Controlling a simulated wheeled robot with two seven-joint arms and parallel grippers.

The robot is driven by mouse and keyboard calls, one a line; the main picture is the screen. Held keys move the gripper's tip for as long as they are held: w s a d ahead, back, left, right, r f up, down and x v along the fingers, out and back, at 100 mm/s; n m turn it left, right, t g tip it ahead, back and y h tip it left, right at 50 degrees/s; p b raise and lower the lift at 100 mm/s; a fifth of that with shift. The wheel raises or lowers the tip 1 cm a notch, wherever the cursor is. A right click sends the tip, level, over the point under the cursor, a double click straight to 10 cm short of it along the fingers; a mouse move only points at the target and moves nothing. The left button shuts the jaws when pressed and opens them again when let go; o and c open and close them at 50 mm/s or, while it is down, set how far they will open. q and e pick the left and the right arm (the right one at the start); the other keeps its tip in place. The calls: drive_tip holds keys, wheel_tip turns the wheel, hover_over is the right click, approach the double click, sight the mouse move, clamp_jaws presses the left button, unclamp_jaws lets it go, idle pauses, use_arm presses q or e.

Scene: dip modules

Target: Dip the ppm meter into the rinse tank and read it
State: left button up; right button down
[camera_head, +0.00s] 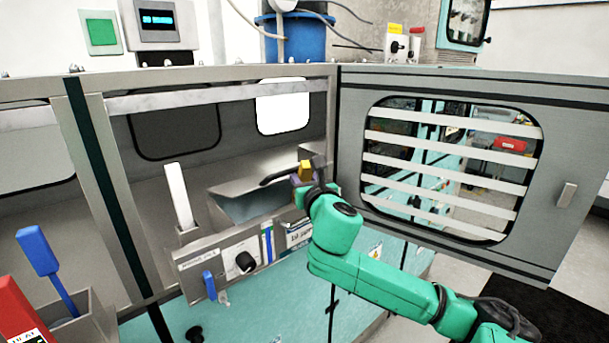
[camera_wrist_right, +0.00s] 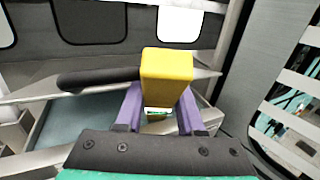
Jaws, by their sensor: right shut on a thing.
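The ppm meter, a yellow block (camera_head: 306,169), is clamped in my right gripper (camera_head: 300,182) above the right end of the rinse tank (camera_head: 225,189). In the right wrist view the yellow block (camera_wrist_right: 166,75) stands between the purple fingers of my right gripper (camera_wrist_right: 158,112), with a small green and white patch low between them. A dark rod extends left from beside the block; I cannot tell whether it is part of the meter. The tank's teal inside shows left of the gripper, and the block looks clear of it. My left gripper is not in view.
A grey door with a slatted window (camera_head: 450,165) stands open at the right, close to my right arm. A white upright paddle (camera_head: 178,197) stands left of the tank. A front panel has a black knob (camera_head: 245,262). A blue-handled tool (camera_head: 38,252) stands at far left.

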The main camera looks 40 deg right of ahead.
drive_tip(key=shift+a, duration=0.2)
drive_tip(key=r+p, duration=0.8)
drive_tip(key=shift+w+a, duration=0.25)
drive_tip(key=shift+a, duration=0.05)
drive_tip(key=r, duration=0.4)
drive_tip(key=shift+s+d+r+p, duration=0.1)
drive_tip(key=shift+s+r+p, duration=0.1)
drive_tip(key=shift+r+p, duration=0.1)
drive_tip(key=shift+w+f, duration=0.15)
idle(0.6)
